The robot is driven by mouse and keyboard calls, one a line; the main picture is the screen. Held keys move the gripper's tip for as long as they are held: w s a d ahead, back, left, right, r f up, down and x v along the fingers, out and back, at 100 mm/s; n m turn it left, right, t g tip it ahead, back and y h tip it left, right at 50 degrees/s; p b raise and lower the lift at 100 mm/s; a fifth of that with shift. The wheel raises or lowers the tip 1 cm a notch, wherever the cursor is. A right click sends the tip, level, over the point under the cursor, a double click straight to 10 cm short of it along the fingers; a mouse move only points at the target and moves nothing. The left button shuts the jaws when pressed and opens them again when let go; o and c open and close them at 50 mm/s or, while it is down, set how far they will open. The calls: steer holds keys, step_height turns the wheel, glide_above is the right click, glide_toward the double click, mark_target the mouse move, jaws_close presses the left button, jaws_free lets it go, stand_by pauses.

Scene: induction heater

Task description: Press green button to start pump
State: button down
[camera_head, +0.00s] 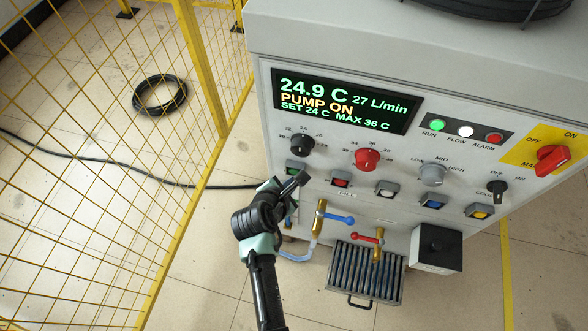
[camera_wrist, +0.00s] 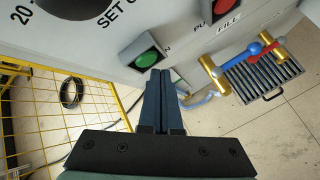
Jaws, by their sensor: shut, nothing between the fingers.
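The green button (camera_head: 291,169) sits in a grey square housing below the black dial on the control panel, partly hidden by my gripper in the head view. In the wrist view the green button (camera_wrist: 147,60) shows clear just beyond my fingertips. My gripper (camera_head: 300,179) is shut and empty, its tips close to the button's lower edge; I cannot tell whether they touch it. The shut fingers also show in the wrist view (camera_wrist: 160,74). The display (camera_head: 346,101) reads PUMP ON, 24.9 C and 27 L/min. The RUN lamp (camera_head: 437,125) is lit green.
A red button (camera_head: 341,180) sits right of the green one. Brass valves with a blue handle (camera_head: 338,218) and a red handle (camera_head: 366,238) stick out below. A yellow mesh fence (camera_head: 110,140) stands at left, with a black hose coil (camera_head: 160,95) on the floor behind it.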

steer(key=shift+s+a+p, duration=0.25)
steer(key=shift+s+p, duration=0.25)
steer(key=shift+s, duration=0.3)
steer(key=shift+s+a+p, duration=0.3)
steer(key=shift+s+p, duration=0.2)
steer(key=shift+s, duration=0.3)
steer(key=shift+s+a+p, duration=0.25)
steer(key=shift+s+p, duration=0.25)
steer(key=shift+s, duration=0.3)
steer(key=s+a+p, duration=0.3)
steer(key=s, duration=0.7)
steer(key=shift+s+a+p, duration=0.2)
steer(key=shift+s+p, duration=0.05)
steer(key=shift+p, duration=0.1)
